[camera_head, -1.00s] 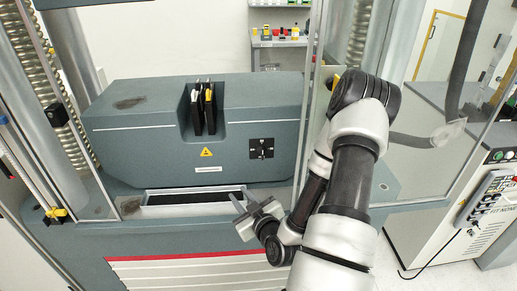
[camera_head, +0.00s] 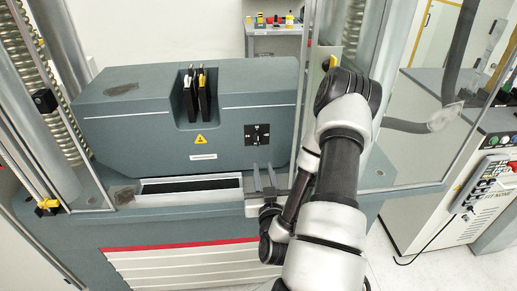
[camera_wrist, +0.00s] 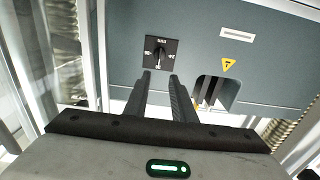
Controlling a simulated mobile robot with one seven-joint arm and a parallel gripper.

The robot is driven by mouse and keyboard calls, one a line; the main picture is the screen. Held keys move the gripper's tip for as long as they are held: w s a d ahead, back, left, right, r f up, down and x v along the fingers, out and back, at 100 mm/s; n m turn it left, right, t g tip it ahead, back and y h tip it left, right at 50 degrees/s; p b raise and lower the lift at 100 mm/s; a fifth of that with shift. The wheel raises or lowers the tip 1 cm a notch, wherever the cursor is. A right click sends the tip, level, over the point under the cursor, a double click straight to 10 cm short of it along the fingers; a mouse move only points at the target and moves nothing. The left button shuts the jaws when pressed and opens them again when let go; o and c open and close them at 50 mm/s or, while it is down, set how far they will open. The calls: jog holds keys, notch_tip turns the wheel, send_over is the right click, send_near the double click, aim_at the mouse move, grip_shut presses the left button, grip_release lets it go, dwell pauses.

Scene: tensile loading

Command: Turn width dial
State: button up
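The width dial is a small black square plate (camera_head: 257,134) with white marks, on the right of the grey machine head's front face. In the wrist view the dial (camera_wrist: 160,53) is ahead of my fingertips, with a knob at its middle. My gripper (camera_head: 265,178) is below the dial and in front of the machine, its two fingers pointing up toward it. In the wrist view my gripper (camera_wrist: 160,80) has its fingers parallel with a gap between them and nothing held. The fingertips look apart from the dial.
Black grips (camera_head: 194,95) sit in the slot of the machine head (camera_head: 120,125). A tray (camera_head: 190,198) with a dark inside lies below. A clear guard panel stands right of the head, close to my arm. A control cabinet (camera_head: 450,150) is at the far right.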

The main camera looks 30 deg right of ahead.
jog(key=b, duration=0.7)
send_near(258, 140)
jog(key=shift+b+x, duration=3.7)
jog(key=shift+x, duration=0.35)
grip_shut()
